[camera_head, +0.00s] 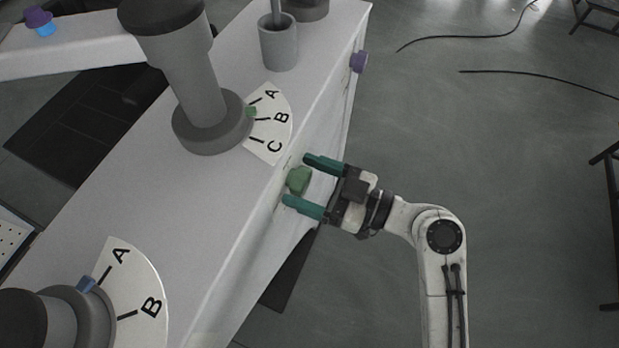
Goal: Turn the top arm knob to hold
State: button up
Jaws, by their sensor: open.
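A green knob (298,180) sits on the side face of the long white bench. My gripper (297,179) reaches in from the right with its two teal fingers open. The green knob lies between the fingertips, one finger above it and one below in the picture; I cannot tell whether they touch it. A purple knob (359,62) is farther up the same side face. A purple and blue knob (40,21) sits on a white arm (70,48) at the upper left. No hold label is readable, and I cannot tell which knob is the top arm knob.
The white bench (215,205) carries a grey column (195,85) with an A-B-C dial (275,135), its green mark between A and B. Another column with an A-B dial (140,295) and blue mark is at lower left. The floor (530,180) right is mostly clear, with cables.

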jog(key=shift+c, duration=0.3)
jog(key=c, duration=0.9)
jog(key=shift+c, duration=0.2)
jog(key=m+p, duration=0.1)
jog(key=m, duration=0.2)
jog(key=shift+w+r+m+p, duration=0.1)
jog(key=shift+m+p, duration=0.3)
jog(key=m+p, duration=0.3)
jog(key=m, duration=0.2)
jog(key=shift+w+d+m, duration=0.1)
jog(key=shift+m, duration=0.2)
jog(key=m+p, duration=0.4)
jog(key=m, duration=0.1)
jog(key=shift+f+m+p, duration=0.2)
jog(key=shift+m+p, duration=0.3)
jog(key=shift+m, duration=0.35)
jog(key=shift+f+m+p, duration=0.15)
jog(key=shift+m+p, duration=0.35)
jog(key=shift+m, duration=0.35)
jog(key=shift+w, duration=0.1)
